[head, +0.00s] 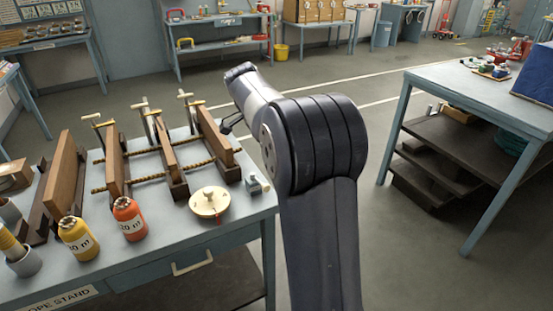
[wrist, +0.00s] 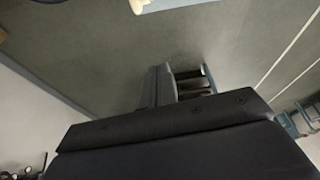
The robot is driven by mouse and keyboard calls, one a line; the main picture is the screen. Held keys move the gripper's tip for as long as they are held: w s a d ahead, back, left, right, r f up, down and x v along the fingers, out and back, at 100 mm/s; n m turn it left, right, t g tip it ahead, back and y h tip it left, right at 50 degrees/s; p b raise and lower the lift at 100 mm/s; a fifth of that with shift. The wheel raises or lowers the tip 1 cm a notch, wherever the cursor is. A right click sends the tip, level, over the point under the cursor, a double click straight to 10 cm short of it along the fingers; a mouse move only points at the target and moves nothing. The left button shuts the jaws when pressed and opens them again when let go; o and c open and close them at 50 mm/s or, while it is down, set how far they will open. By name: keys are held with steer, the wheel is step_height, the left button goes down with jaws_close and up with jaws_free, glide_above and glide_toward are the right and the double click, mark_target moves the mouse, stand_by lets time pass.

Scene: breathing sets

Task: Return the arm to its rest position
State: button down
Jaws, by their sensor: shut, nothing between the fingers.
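My arm rises at the centre of the head view, bends at a dark rounded joint and reaches up to the left. My gripper (head: 231,123) shows only in part, as a small dark shape behind the arm, near the right end of the bench. It is shut and empty. It is above or beside the wooden racks; the exact gap is hard to tell. The wrist view is filled mostly by dark parts of my own arm, with grey floor behind.
The left bench (head: 230,232) carries wooden racks (head: 168,160), an orange bottle (head: 130,220), a yellow bottle (head: 77,239) and a round cream disc (head: 209,203). A second table (head: 470,92) stands right. Open floor (head: 400,240) lies between them.

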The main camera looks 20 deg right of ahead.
steer(key=shift+s+a+r, duration=0.1)
steer(key=shift+a+r, duration=0.15)
steer(key=shift+r, duration=0.4)
steer(key=w+d+f+n+t+y+p, duration=0.1)
steer(key=w+d+f+n+p, duration=0.1)
steer(key=f+n+p, duration=0.1)
steer(key=w+d+f+n+t+p, duration=0.1)
steer(key=w+d+f+n+p, duration=0.1)
steer(key=f+n, duration=0.4)
steer(key=shift+w+d+f+n+t+y+p, duration=0.3)
steer(key=shift+w+d+t+y+p, duration=0.1)
steer(key=shift+w, duration=0.25)
stand_by(0.8)
stand_by(0.3)
